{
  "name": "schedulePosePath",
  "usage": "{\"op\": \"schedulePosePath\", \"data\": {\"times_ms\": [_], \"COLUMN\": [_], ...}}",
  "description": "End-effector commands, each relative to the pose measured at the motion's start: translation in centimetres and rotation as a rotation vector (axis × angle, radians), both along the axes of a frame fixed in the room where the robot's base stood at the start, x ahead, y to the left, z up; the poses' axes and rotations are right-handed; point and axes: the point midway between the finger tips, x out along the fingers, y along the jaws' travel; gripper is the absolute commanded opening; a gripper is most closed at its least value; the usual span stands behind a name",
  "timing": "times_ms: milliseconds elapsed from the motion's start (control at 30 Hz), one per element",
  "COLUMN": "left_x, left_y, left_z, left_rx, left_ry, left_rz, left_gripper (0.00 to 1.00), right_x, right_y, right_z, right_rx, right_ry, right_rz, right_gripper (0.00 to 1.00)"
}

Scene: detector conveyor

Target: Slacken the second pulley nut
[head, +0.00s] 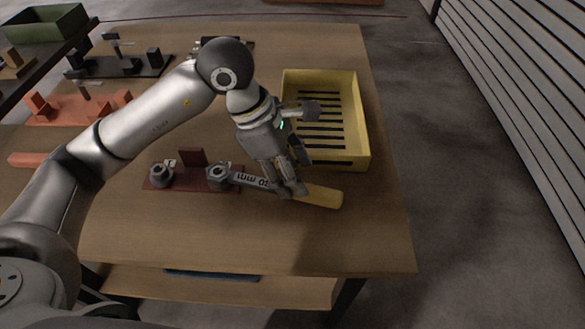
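A dark red base plate (190,186) lies on the wooden table with two grey nuts, a left nut (160,174) and a right nut (218,173), and a small upright block between them. A wrench (255,181) marked "20 mm" with a yellow handle (323,196) lies to the right, its jaw end at the right nut. Whether the jaw is fully seated around the nut cannot be told. My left gripper (291,189) points down and is shut on the wrench where shank meets handle. My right gripper is not in view.
A yellow slotted crate (362,125) stands just behind and right of my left gripper. Orange (75,108) and black (140,67) fixtures stand at the back left, with a green bin (45,24) beyond. The table front is clear.

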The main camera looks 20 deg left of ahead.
Motion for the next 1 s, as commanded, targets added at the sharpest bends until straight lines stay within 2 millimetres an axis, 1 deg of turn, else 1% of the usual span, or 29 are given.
{"op": "schedulePosePath", "data": {"times_ms": [33,167,400,500,633,833,933,1000], "left_x": [0.0,0.0,-0.2,-0.3,-0.4,-0.4,-0.4,-0.4], "left_y": [0.1,0.6,2.0,2.5,2.9,3.1,3.1,3.1], "left_z": [0.2,1.4,4.9,6.0,7.0,7.5,8.3,9.6], "left_rx": [0.000,0.000,-0.001,-0.001,-0.003,-0.002,-0.002,-0.002], "left_ry": [-0.002,-0.004,-0.005,-0.004,-0.003,-0.002,-0.002,-0.002], "left_rz": [0.001,0.002,0.001,0.002,0.001,0.001,0.001,0.001], "left_gripper": [0.52,0.52,0.52,0.52,0.52,0.52,0.52,0.52], "right_x": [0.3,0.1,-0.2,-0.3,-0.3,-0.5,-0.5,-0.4], "right_y": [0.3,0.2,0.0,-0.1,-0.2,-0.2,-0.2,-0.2], "right_z": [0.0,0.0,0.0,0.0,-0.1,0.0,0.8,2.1], "right_rx": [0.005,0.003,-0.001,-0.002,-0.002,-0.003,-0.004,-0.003], "right_ry": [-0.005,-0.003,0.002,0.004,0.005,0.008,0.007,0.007], "right_rz": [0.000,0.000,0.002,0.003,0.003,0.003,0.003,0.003], "right_gripper": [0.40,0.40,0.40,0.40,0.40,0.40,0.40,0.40]}}
